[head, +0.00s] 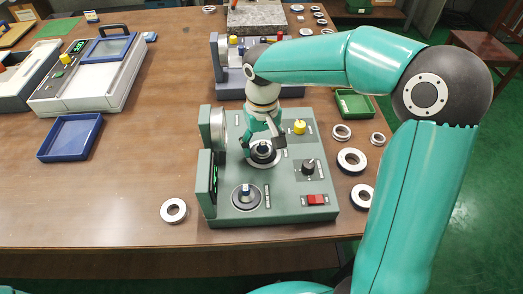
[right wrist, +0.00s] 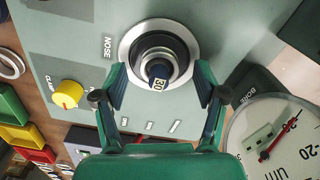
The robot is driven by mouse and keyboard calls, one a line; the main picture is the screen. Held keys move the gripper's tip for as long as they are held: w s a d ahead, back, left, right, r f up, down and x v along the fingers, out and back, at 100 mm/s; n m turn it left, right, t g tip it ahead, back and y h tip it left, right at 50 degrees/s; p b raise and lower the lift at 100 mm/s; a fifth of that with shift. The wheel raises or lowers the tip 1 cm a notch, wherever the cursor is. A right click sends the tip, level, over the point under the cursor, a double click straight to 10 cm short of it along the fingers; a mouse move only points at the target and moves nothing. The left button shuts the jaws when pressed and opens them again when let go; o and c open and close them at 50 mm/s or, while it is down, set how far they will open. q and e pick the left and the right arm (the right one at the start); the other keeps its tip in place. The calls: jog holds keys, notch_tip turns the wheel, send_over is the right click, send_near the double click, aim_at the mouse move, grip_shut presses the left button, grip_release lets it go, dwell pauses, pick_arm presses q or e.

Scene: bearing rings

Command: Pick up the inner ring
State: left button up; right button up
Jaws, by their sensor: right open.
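On the green measuring device (head: 290,210), a stepped round post (head: 263,150) stands on a pale disc beside the NOSE label. In the right wrist view the post (right wrist: 158,72) has a dark tip marked 30, with dark and silver rings around its base. I cannot tell whether one of these is a separate inner ring. My right gripper (head: 263,142) points down over this post; its open fingers (right wrist: 158,98) stand on either side of it, apart from it, with nothing between them held. A second round post (head: 246,195) stands nearer on the device. My left gripper is not in view.
Loose rings lie right of the device, including a large one (head: 352,149), and one lies at left (head: 161,210). A dial gauge (right wrist: 285,145) and a yellow knob (right wrist: 66,94) flank the fingers. A green tray (head: 340,104) and blue tray (head: 45,154) stand on the table.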

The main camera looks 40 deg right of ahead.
jog(key=shift+f, duration=0.25)
jog(key=c, duration=1.3)
jog(key=shift+o, duration=0.2)
jog(key=shift+r, duration=0.1)
